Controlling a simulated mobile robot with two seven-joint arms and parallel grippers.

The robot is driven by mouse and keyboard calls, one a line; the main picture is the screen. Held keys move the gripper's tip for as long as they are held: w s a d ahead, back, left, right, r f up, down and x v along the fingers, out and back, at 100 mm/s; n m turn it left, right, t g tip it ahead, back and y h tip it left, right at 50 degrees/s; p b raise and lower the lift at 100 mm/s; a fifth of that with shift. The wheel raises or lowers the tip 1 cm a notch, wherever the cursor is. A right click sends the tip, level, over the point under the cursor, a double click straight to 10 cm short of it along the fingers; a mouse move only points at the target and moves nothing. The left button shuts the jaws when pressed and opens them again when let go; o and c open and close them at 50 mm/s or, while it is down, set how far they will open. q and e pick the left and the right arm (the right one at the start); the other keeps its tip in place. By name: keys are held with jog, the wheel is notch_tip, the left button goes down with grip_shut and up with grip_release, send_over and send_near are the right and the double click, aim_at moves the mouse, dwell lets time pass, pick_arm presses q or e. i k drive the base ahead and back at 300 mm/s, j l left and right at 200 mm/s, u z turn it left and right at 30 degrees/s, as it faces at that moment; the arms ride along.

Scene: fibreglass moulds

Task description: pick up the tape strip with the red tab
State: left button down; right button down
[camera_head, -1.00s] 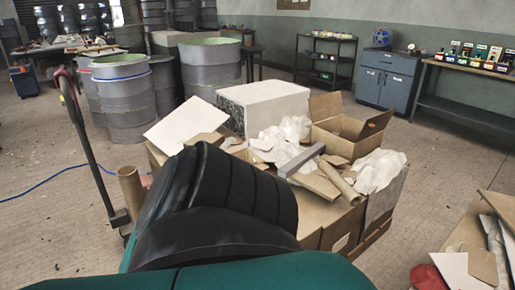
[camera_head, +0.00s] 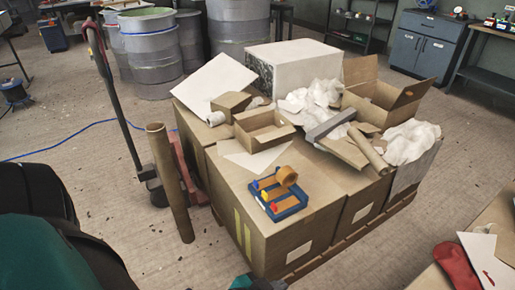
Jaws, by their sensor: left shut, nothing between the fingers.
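A small blue tray (camera_head: 292,211) lies on top of the front carton. Orange tape strips lie across it, with small coloured tabs at their left ends. The strip with the red tab (camera_head: 267,181) looks to be the farthest one; the tabs are tiny. A yellow-tabbed strip (camera_head: 278,192) and a blue-tabbed strip (camera_head: 287,204) lie nearer. An orange tape roll (camera_head: 287,176) stands at the tray's far right corner. My left arm fills the lower left. A small dark part of my left gripper (camera_head: 258,284) shows at the bottom edge, well below the tray, shut and empty. My right gripper is out of view.
An open small box (camera_head: 264,131), a grey bar (camera_head: 331,125) and crumpled white paper (camera_head: 317,93) lie behind the tray. A cardboard tube (camera_head: 170,183) stands left of the cartons, beside a pallet jack handle (camera_head: 113,90). A red cloth-like item (camera_head: 455,266) lies at lower right.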

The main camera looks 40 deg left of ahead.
aim_at(292, 201)
jog(key=u, duration=1.05)
